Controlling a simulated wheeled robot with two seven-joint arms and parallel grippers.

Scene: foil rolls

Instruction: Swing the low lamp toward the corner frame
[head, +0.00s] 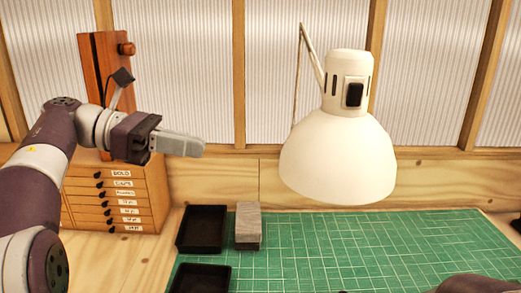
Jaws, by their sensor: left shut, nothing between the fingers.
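The lamp (338,160) has a large cream dome shade with a black switch on its neck. It hangs low over the green cutting mat, on a thin arm that rises behind it. My left gripper (203,147) is shut and empty. It points right, to the left of the shade, with a clear gap between them. A wooden upright frame (90,62) with a round knob stands at the back left on the drawer cabinet, partly behind my left arm. I cannot tell whether it is the corner frame. My right gripper is not in view.
A small labelled drawer cabinet (118,212) stands at the left. Two black trays (203,216) and a grey block (248,232) lie by the left edge of the green mat (350,255). Wood-framed ribbed panels (190,60) close off the back. The mat's middle is clear.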

